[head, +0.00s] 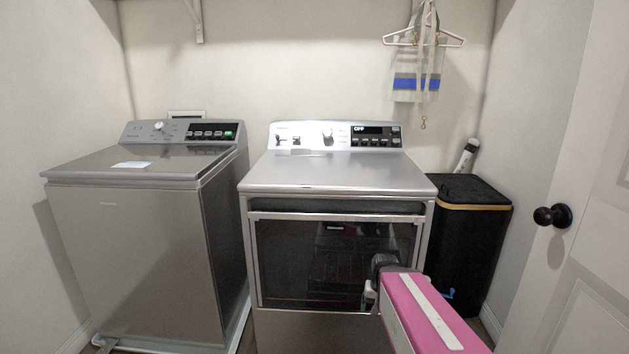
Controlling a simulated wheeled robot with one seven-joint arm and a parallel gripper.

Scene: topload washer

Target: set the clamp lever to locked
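No part in the head view can be clearly made out as the clamp lever. Small dark fittings (281,140) stand at the left of the right machine's control panel (313,133), too small to tell whether one is a lever or how it is set. A small blue piece (448,293) shows low beside the black bin, partly hidden behind my pink arm. My gripper (370,292) is at the lower centre right, in front of the right machine's door and well below its panel. Its fingers are small and partly hidden, so its opening is unclear.
The right machine (330,175) has a bare top. A grey top-load washer (140,240) with a shut lid stands left, across a narrow gap. A black bin (467,235) stands right, and a white door (590,230) with a black knob (553,215) is at the right edge.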

